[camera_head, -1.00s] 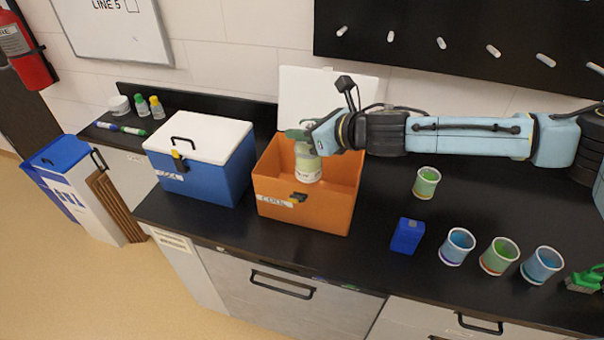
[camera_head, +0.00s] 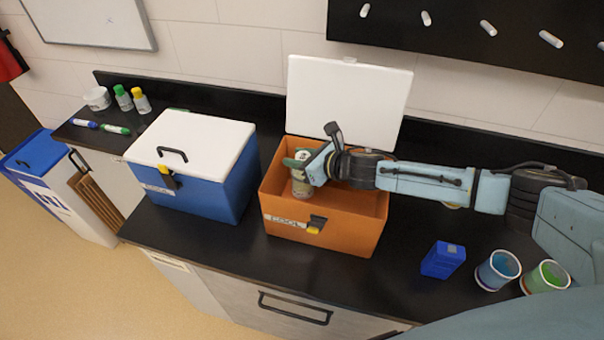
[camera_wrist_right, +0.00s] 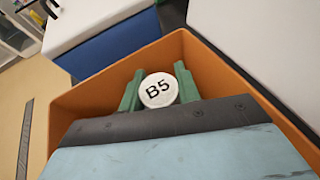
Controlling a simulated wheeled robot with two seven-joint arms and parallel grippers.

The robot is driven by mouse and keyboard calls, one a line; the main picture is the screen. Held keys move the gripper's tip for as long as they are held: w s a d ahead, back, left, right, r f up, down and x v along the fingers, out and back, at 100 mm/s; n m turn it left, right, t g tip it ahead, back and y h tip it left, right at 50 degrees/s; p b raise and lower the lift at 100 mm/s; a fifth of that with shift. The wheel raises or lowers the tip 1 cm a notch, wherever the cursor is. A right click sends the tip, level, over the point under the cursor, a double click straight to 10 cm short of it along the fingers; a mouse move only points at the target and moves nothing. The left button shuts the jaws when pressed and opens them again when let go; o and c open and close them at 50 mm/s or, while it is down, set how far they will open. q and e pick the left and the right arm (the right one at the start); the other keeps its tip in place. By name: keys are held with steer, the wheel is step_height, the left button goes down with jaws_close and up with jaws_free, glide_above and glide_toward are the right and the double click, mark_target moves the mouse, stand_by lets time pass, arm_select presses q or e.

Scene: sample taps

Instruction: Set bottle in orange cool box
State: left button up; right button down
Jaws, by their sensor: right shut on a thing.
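The orange cool box (camera_head: 345,231) stands on the black counter with its white lid (camera_head: 347,98) raised at the back. My right gripper (camera_head: 297,164) is shut on a bottle (camera_head: 301,184) and holds it inside the box's opening, toward the left side. In the right wrist view the bottle's white cap (camera_wrist_right: 158,90) reads "B5" and sits between the two green fingers, with orange walls around it. The bottle looks about upright. Its lower end is hidden, so I cannot tell whether it touches the box floor. My left gripper is not in view.
A blue cool box (camera_head: 208,192) with a closed white lid stands close on the left. A small blue box (camera_head: 443,260) and cups (camera_head: 497,270) stand to the right.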

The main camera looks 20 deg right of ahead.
steer(key=shift+w+f+b, duration=0.15)
steer(key=shift+f+b, duration=0.15)
steer(key=shift+f, duration=1.85)
steer(key=c, duration=1)
jaws_free()
steer(key=shift+r, duration=0.15)
steer(key=shift+v, duration=6)
